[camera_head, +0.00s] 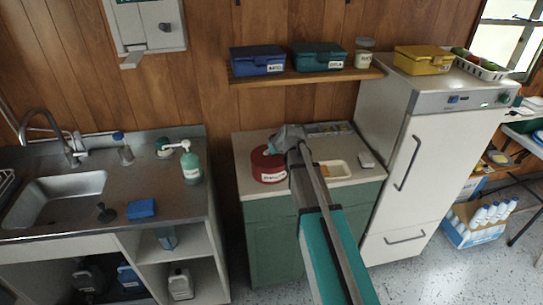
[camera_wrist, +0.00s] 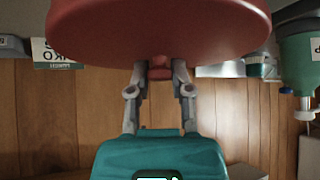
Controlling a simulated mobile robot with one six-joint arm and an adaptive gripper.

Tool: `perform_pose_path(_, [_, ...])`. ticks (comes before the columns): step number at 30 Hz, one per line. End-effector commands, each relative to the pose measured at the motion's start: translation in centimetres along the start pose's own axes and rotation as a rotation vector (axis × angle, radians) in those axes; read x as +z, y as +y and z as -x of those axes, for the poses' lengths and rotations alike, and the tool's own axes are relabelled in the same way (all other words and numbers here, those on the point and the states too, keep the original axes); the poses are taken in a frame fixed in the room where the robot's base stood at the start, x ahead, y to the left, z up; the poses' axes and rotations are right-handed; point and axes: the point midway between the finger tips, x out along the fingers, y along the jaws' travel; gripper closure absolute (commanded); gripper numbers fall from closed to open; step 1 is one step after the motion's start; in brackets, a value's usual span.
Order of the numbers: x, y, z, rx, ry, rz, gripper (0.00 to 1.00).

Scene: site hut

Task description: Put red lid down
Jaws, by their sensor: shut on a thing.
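A red lid (camera_wrist: 160,30) fills the top of the wrist view, seen close up with its broad round face. My gripper (camera_wrist: 160,72) is shut on the lid's small red knob, one finger on each side. In the head view my gripper (camera_head: 277,143) is over the green cabinet's worktop, close by a red round canister (camera_head: 268,166) with a white label. There the lid cannot be clearly told apart from the canister, and whether they touch cannot be told.
The cabinet worktop (camera_head: 247,147) also bears a pale yellow tray (camera_head: 335,169) and a small white item (camera_head: 366,159). A shelf (camera_head: 300,76) with boxes hangs above. A white fridge (camera_head: 418,150) stands right, a sink counter (camera_head: 110,210) left.

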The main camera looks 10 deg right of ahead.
Motion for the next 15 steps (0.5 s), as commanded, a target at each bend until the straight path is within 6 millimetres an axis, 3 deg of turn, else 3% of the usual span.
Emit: perform_pose_path(15, [-0.9, -0.1, 1.1, -0.002, -0.004, 0.001, 1.0])
